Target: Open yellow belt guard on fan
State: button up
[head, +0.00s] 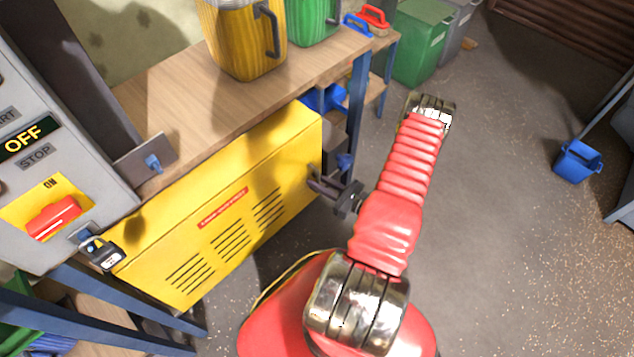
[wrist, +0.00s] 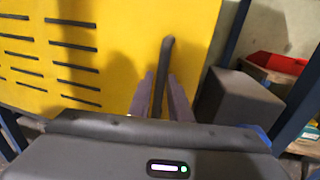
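The yellow belt guard (head: 250,170) is a slotted box panel under the wooden bench, and it looks closed. Its dark bar handle (head: 322,183) is at the right end. In the wrist view the guard (wrist: 115,30) fills the upper left, and the handle (wrist: 164,65) stands out between my two fingers. My gripper (head: 345,190) is at the handle, with one finger on each side (wrist: 162,95). I cannot tell whether the fingers press on the bar. The fan itself is not clearly visible.
A switch panel marked OFF (head: 22,138) with a red handle and a padlock (head: 102,252) stands at left. Yellow (head: 243,40) and green jugs (head: 312,20) stand on the bench (head: 185,105). A grey block (wrist: 238,97) is right of the guard.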

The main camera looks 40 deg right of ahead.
grip_shut()
